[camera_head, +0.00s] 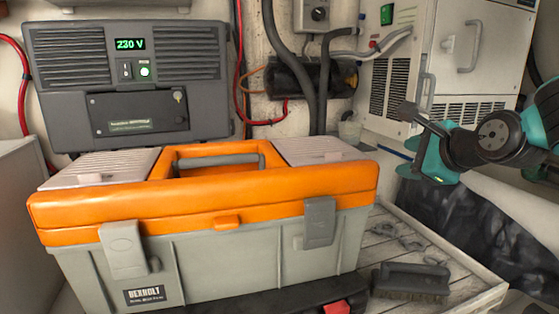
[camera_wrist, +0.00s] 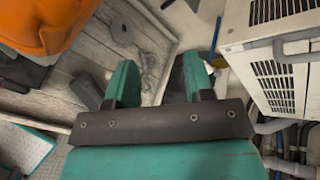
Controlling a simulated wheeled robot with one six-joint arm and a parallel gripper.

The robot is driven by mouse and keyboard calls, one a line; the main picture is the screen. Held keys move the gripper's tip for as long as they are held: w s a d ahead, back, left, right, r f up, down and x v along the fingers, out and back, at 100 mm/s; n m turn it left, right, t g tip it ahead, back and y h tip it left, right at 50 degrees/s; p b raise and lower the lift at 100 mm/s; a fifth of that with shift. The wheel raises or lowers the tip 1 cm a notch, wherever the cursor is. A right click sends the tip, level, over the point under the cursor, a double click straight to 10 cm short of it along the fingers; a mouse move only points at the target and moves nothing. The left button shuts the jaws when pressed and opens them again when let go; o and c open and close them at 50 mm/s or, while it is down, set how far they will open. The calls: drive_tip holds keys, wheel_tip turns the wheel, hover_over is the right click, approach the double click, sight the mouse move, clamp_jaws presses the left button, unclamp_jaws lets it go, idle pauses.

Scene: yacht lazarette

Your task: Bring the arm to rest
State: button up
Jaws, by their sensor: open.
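My gripper (camera_wrist: 159,82) shows in the wrist view with its two teal fingers apart and nothing between them. In the head view my arm (camera_head: 490,140) reaches in from the right edge, its teal and black end held in the air in front of the white cabinet (camera_head: 450,60). The end is right of the orange and grey toolbox (camera_head: 205,207) and apart from it. The wrist view looks down on a wooden slatted tray (camera_wrist: 82,62) beyond the fingers.
The closed toolbox fills the left and middle foreground. A dark brush (camera_head: 411,281) lies on the tray (camera_head: 440,250) right of it. A grey power unit (camera_head: 125,80) reading 230 V stands behind. Hoses and a black cylinder (camera_head: 310,78) line the back wall.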

drive_tip(key=s+d+f+n+g+h, duration=0.35)
drive_tip(key=s+f+n+g, duration=0.65)
drive_tip(key=s+f+n, duration=1)
drive_tip(key=s+a+r+n+g+y, duration=0.1)
drive_tip(key=s+a+r+n+y, duration=0.1)
drive_tip(key=s+a+r+n, duration=0.2)
drive_tip(key=s+a+r+n+g+y, duration=0.1)
drive_tip(key=s+a+r+n+y, duration=0.1)
drive_tip(key=s+a+r+n, duration=0.2)
drive_tip(key=a+r, duration=0.3)
drive_tip(key=a, duration=0.3)
drive_tip(key=shift+s+a+r+n, duration=0.15)
drive_tip(key=shift+s+r+n, duration=0.05)
drive_tip(key=shift+n, duration=0.1)
